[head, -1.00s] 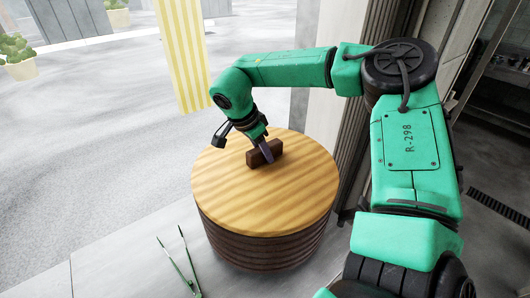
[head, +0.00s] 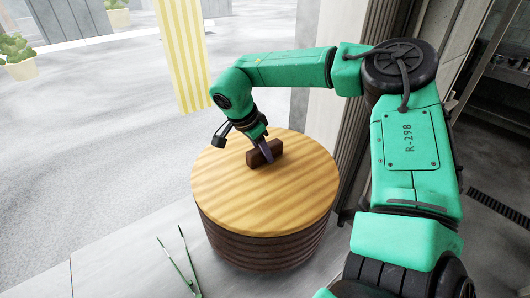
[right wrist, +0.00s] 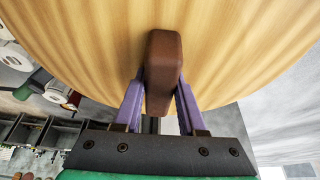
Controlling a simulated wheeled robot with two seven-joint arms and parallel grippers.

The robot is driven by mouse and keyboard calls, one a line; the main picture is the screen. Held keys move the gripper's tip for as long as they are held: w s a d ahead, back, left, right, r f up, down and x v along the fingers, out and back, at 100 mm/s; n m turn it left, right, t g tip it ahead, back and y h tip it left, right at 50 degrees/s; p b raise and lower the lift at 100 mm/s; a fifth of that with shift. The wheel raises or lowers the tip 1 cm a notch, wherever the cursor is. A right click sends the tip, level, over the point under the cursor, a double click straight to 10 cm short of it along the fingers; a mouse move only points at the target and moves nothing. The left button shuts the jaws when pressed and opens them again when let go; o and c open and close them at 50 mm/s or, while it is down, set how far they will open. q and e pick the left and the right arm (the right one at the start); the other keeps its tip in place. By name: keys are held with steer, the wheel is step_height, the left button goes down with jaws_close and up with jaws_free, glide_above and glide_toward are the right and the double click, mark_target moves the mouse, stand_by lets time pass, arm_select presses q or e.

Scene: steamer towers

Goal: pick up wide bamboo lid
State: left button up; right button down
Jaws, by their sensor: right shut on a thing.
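The wide bamboo lid (head: 285,195) is a round, striped yellow disc with a dark brown bar handle (head: 265,153) on top. It sits level on a dark, ribbed round steamer (head: 265,250), with no gap that I can see. My right gripper (head: 266,152) reaches down from above and is shut on the handle. In the right wrist view, the two purple fingers (right wrist: 157,105) stand on either side of the brown handle (right wrist: 163,70), and the lid (right wrist: 90,40) fills the top. My left gripper is not in view.
Green tongs (head: 180,265) lie on the pale surface left of the steamer. A yellow striped cloth (head: 183,55) hangs behind. A wall post and dark shutter (head: 365,110) stand close on the right. Open pale ground lies to the left.

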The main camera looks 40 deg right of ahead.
steer(key=shift+r, duration=0.2)
step_height(320, 180, up, 8)
steer(key=shift+w+r+b, duration=0.15)
steer(key=shift+r+b, duration=0.05)
steer(key=shift+b, duration=0.85)
step_height(320, 180, up, 12)
steer(key=shift+f, duration=0.2)
steer(key=c, duration=1.5)
jaws_free()
jaws_close()
